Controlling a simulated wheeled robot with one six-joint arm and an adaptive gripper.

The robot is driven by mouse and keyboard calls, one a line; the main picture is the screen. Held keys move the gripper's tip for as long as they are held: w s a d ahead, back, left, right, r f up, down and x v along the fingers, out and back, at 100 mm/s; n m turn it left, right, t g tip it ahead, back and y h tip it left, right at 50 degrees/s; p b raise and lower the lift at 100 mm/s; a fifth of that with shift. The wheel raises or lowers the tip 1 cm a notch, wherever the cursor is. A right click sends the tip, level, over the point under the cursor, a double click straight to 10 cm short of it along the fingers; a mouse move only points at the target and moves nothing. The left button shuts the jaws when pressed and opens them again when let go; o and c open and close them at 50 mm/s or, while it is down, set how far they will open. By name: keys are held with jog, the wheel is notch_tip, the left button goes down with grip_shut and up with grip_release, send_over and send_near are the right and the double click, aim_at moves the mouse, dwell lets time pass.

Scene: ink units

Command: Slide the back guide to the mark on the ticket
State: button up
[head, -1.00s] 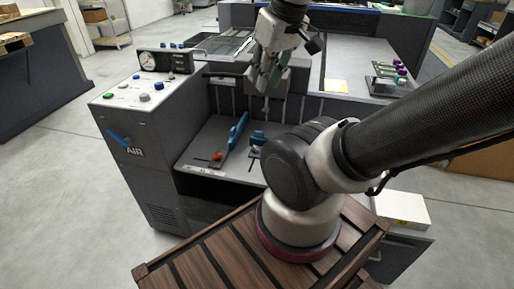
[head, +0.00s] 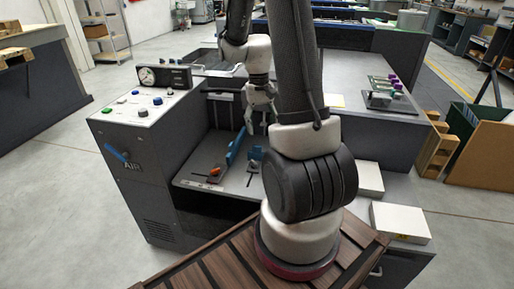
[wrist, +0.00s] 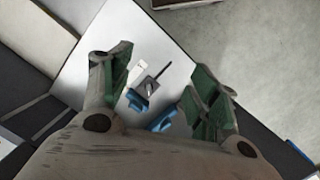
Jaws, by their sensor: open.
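The feeder bay floor (head: 205,184) is a light grey plate in the dark machine. On it a long blue guide (head: 236,146) stands with an orange knob (head: 215,172) near its front end. A shorter blue guide (head: 255,153) is to its right, partly cut off by my arm. I cannot tell for sure which is the back guide. My gripper (head: 262,110) is open and empty above the bay. In the wrist view a small dark block with a lever (wrist: 148,84) and blue parts (wrist: 138,102) show between the green-padded fingers.
The control panel (head: 140,106) with knobs and a gauge (head: 147,76) stands left of the bay. The right deck carries a fixture with purple knobs (head: 385,95). White boxes (head: 401,222) lie at the right front. Bay walls enclose the sides and back.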

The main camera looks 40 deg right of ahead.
jog(key=w+d+f+m, duration=0.1)
jog(key=w+d+f, duration=0.2)
jog(key=f, duration=0.3)
jog(key=w+d+f+m, duration=0.2)
jog(key=w+d+f, duration=0.1)
jog(key=f, duration=0.3)
jog(key=m+t, duration=0.2)
send_over(257, 146)
jog(key=shift+d+f+h, duration=0.1)
jog(key=shift+f+h, duration=0.3)
jog(key=shift+f, duration=0.4)
jog(key=shift+w+f, duration=0.15)
jog(key=shift+f, duration=0.1)
notch_tip(257, 146, down, 7)
jog(key=shift+f, duration=0.15)
